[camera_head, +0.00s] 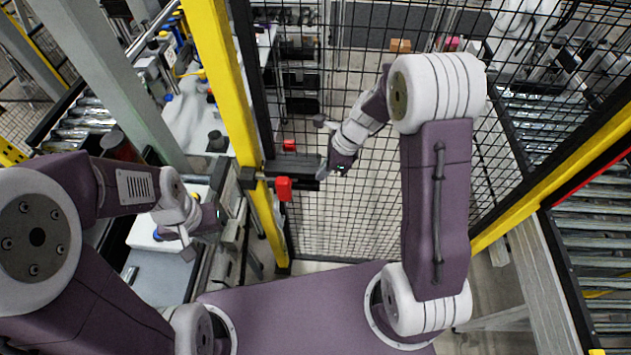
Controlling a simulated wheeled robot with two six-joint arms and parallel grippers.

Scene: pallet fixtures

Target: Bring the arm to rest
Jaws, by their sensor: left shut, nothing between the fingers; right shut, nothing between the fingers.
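My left arm comes in from the left edge, bent, with its purple and white wrist over a grey bench. My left gripper (187,250) points down, small in the picture, and is shut with nothing seen in it. My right arm rises at the right, and its forearm reaches back to the left. My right gripper (324,171) is shut and empty, at the right end of a dark latch (292,165) on the fence. I cannot tell whether it touches the latch. The latch has a red handle (284,188).
A yellow post (222,80) stands between my arms, beside a black mesh fence (330,220). A grey slanted post (110,80) stands behind my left arm. Roller conveyors (595,240) lie at the right. The bench (160,278) lies under my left wrist.

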